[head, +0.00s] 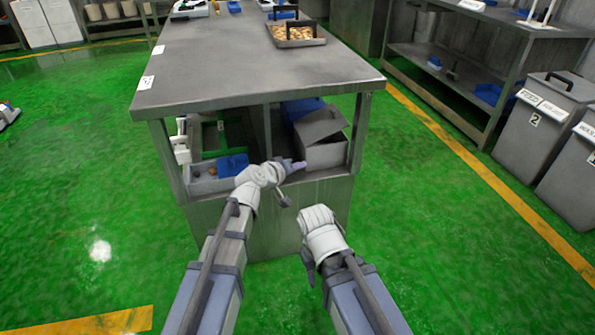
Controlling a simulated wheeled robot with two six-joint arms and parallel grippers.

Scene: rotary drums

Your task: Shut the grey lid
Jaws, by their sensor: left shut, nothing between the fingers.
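A grey box (325,155) stands on the right side of the shelf under the table. Its grey lid (319,124) is raised at an angle, with a dark gap showing at the right end. My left gripper (297,165) is shut and empty at the box's left front corner, below the lid. I cannot tell whether it touches the box. My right gripper (310,271) is low in front of the table, apart from the box, and its fingers are too unclear to read.
A blue bin (232,165) and a grey tray (203,184) sit left of the shelf's divider. The tabletop (235,60) overhangs the shelf. A tray of yellowish pieces (297,43) stands on top. Grey bins (540,120) stand far right; green floor between is clear.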

